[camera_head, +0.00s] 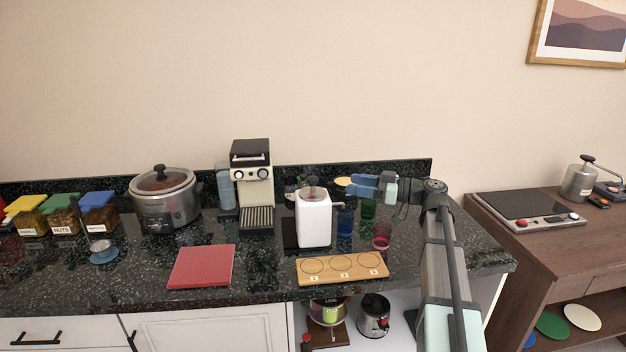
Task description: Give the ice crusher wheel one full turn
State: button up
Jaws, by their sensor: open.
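The ice crusher (313,222) appears to be the white upright box with a rounded hopper on top, standing near the middle of the dark counter. Its wheel cannot be made out clearly at this size; a small dark knob shows above the hopper. My gripper (351,185) comes in from the right with blue fingers pointing left. It is open, with nothing seen between the fingers. It is at about the height of the crusher's top in the picture, a little to its right. Contact is not visible.
Blue, green and red glasses (382,236) stand below my gripper. A wooden board (343,278) with three numbered circles lies in front. A red board (202,266) lies to the left. A coffee machine (252,185) and a round cooker (165,203) stand behind left.

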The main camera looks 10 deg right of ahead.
aim_at(313, 178)
jog(key=x, duration=1.3)
jog(key=shift+w+a, duration=0.15)
jog(key=shift+a, duration=0.05)
jog(key=c, duration=0.9)
jog(key=shift+c, duration=0.2)
jog(key=shift+m+t, duration=0.3)
jog(key=shift+t, duration=0.1)
jog(key=m+t+h, duration=0.2)
jog(key=t, duration=0.1)
jog(key=m+t+h, duration=0.1)
jog(key=shift+s+a, duration=0.1)
jog(key=shift+s, duration=0.15)
jog(key=m+t+h, duration=0.3)
jog(key=h, duration=0.1)
jog(key=shift+w+m+t+h, duration=0.1)
jog(key=shift+m+t+h, duration=0.2)
jog(key=shift+w+m+t+h, duration=0.1)
jog(key=shift+m+t+h, duration=0.5)
jog(key=shift+m+h, duration=0.5)
jog(key=shift+m+t+h, duration=0.3)
jog(key=shift+m+h, duration=0.4)
jog(key=shift+h, duration=0.7)
